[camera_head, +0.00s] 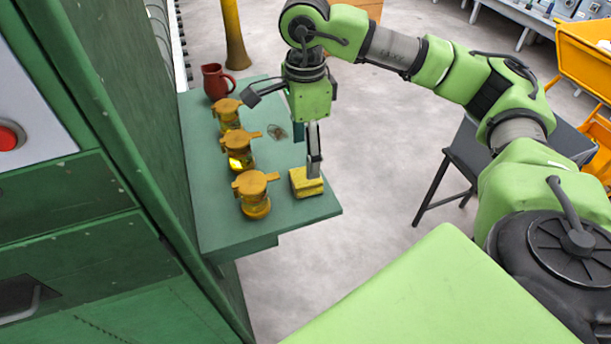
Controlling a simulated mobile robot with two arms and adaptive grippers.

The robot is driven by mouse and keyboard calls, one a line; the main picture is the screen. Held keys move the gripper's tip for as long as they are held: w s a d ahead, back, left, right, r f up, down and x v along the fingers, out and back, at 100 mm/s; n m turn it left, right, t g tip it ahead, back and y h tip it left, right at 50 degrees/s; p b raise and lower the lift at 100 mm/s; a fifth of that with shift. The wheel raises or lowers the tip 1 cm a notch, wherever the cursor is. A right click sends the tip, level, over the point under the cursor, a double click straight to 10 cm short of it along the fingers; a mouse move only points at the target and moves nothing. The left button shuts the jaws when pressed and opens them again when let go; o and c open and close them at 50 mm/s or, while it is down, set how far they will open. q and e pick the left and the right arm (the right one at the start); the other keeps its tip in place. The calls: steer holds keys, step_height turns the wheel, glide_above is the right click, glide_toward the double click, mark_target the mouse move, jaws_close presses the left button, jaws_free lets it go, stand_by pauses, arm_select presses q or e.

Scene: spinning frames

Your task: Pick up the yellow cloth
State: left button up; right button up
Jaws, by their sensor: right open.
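The yellow cloth (307,186) is a small folded block near the front right edge of the green shelf. My right gripper (313,165) points down over it. Its visible finger reaches down to the cloth's top or just behind it; I cannot tell whether it touches. The right gripper is open, and the cloth rests on the shelf. My left gripper is not in view.
Several yellow-brown lidded pots, the nearest (256,195), stand in a row left of the cloth. A dark red jug (216,82) is at the far end of the green shelf (222,222). A green cabinet (75,225) borders the shelf's left.

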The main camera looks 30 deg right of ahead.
mark_target(306, 180)
steer(key=shift+d+f, duration=0.1)
steer(key=shift+f, duration=0.8)
step_height(306, 180, down, 5)
steer(key=p, duration=0.3)
steer(key=shift+s+r, duration=0.1)
steer(key=shift+r, duration=0.1)
steer(key=shift+f, duration=0.35)
steer(key=c, duration=1.1)
